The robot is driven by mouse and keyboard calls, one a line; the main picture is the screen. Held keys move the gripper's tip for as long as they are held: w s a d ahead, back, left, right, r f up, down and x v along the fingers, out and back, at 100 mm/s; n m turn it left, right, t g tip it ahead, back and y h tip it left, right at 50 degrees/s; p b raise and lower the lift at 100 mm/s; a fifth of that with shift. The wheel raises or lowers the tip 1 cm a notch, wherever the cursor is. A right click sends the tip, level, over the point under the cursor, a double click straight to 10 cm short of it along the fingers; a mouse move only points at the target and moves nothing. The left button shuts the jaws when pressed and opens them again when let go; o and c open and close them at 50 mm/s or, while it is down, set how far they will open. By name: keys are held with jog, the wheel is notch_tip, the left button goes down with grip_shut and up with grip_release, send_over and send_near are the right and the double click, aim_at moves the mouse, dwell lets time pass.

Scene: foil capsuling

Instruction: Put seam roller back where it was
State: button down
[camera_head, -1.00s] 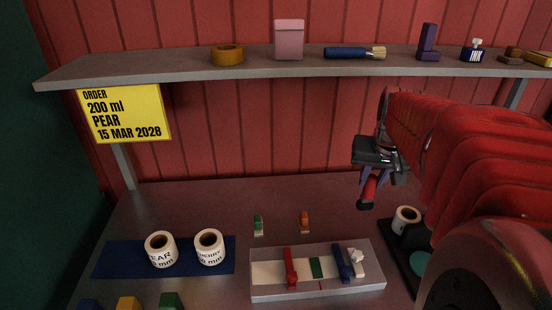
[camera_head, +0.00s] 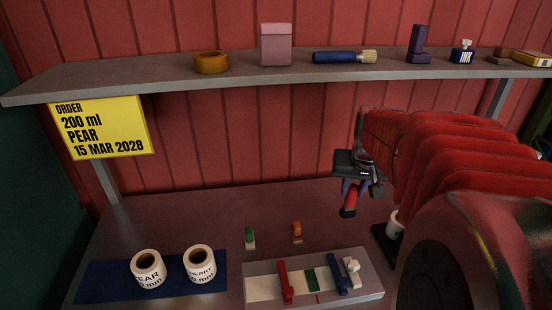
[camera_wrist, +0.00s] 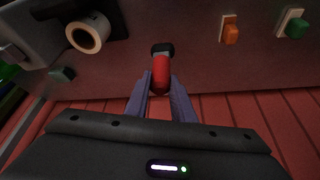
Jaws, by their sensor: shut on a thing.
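The seam roller (camera_head: 349,200) has a red handle and a dark end. My gripper (camera_head: 354,186) is shut on it and holds it tilted in the air, above the back right of the bench. In the wrist view the red roller (camera_wrist: 161,75) sticks out from between the two purple-grey fingers of my gripper (camera_wrist: 161,90), its black end pointing away. The part of the roller inside the fingers is hidden.
A grey tray (camera_head: 262,297) with red, green and blue pieces stands at the front. Two label rolls (camera_head: 148,270) stand on a blue mat (camera_head: 100,281). A green (camera_head: 250,238) and an orange item (camera_head: 297,231) stand behind the tray. A shelf (camera_head: 130,81) with several items runs above.

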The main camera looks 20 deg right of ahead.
aim_at(351, 203)
jog(key=shift+f, duration=1.2)
jog(key=shift+f, duration=1.9)
jog(key=c, duration=1.5)
grip_release()
jog(key=shift+f, duration=0.1)
jog(key=v, duration=1.2)
jog(key=shift+a, duration=0.15)
